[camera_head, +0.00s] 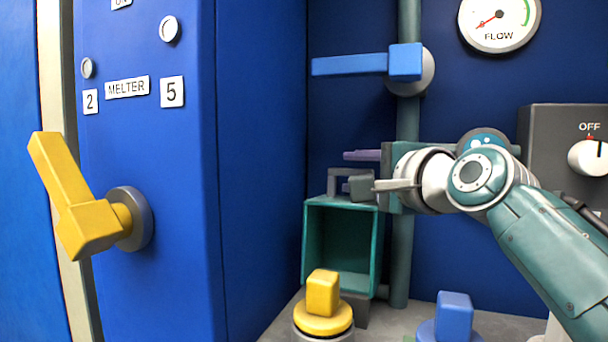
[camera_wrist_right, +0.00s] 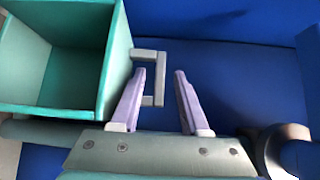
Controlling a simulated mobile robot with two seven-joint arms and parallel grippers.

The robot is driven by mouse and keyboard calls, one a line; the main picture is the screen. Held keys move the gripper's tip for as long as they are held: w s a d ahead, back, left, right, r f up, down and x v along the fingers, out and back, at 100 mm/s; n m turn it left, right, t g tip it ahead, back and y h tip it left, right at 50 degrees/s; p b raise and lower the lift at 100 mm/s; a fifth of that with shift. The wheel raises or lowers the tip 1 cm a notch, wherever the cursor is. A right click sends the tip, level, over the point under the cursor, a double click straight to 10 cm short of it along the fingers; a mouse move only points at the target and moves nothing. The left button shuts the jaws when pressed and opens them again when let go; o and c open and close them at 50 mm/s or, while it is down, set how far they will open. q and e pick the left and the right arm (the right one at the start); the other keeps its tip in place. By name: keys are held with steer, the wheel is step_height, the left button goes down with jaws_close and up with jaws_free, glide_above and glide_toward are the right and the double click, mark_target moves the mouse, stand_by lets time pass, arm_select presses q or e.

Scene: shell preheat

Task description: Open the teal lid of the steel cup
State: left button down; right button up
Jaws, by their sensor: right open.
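I cannot make out a steel cup with a teal lid in either view. A teal box (camera_head: 312,245) with an open front and dark inside stands at the back, with a grey loop handle (camera_head: 337,181) at its top. My right gripper (camera_head: 366,170) is open at that handle. In the right wrist view the teal box (camera_wrist_right: 120,70) is at the left. The grey handle (camera_wrist_right: 149,57) sticks out from its side, and its bar shows between the spread fingers of my right gripper (camera_wrist_right: 160,72). I cannot tell whether they touch. My left gripper is not in view.
A yellow knob (camera_head: 322,292) and a blue knob (camera_head: 454,313) stand on the grey surface in front. A blue cabinet with a yellow lever (camera_head: 82,229) is at the left. A blue valve lever (camera_head: 350,64) and grey control box (camera_head: 550,125) are at the back.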

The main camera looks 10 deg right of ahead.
steer(key=shift+c, duration=0.3)
jaws_close()
stand_by(1.0)
